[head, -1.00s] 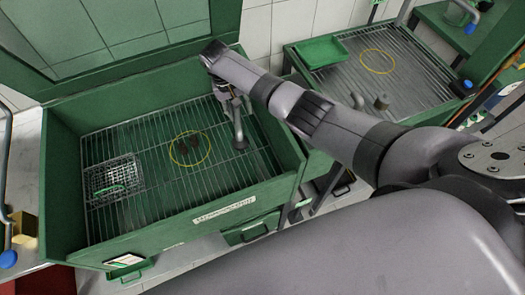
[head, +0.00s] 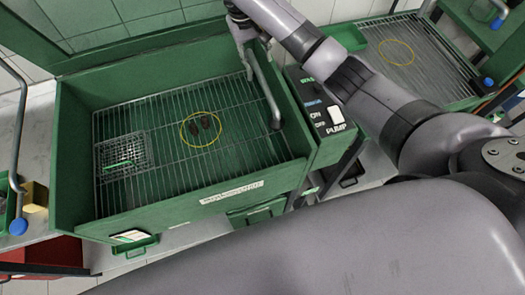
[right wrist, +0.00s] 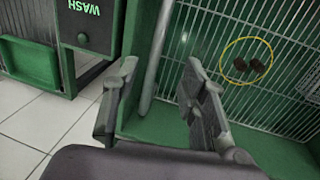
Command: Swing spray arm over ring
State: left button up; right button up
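The spray arm (head: 262,85) is a grey pipe along the right side of the green wash tank (head: 70,160). Its lower end sits right of the yellow ring (head: 184,139), not over it. The ring lies on the tank's wire grate around two small dark parts (head: 205,122). My right gripper (head: 238,16) is at the tank's back right, by the pipe's upper part. In the right wrist view the right gripper (right wrist: 160,68) has its fingers apart, and the pipe (right wrist: 155,60) shows between and beyond them; contact cannot be told. My left gripper is not in view.
A wire basket (head: 123,155) sits on the grate's left. A pump switch box (head: 318,104) is on the tank's right side. A second grated station (head: 425,75) with another yellow ring (head: 396,53) stands right. A blue-tipped pipe (head: 18,150) stands left.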

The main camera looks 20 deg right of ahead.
jog(key=s+a+f+n+t+y, duration=0.1)
jog(key=s+a+f, duration=0.2)
jog(key=s+f, duration=0.4)
jog(key=s+a+f+n+t+y, duration=0.1)
jog(key=s+a+f+n+y, duration=0.1)
jog(key=s+f, duration=0.5)
jog(key=shift+s+a+f+y+p, duration=0.25)
jog(key=shift+s+a, duration=0.6)
jog(key=shift+s, duration=2.35)
jog(key=shift+r, duration=0.1)
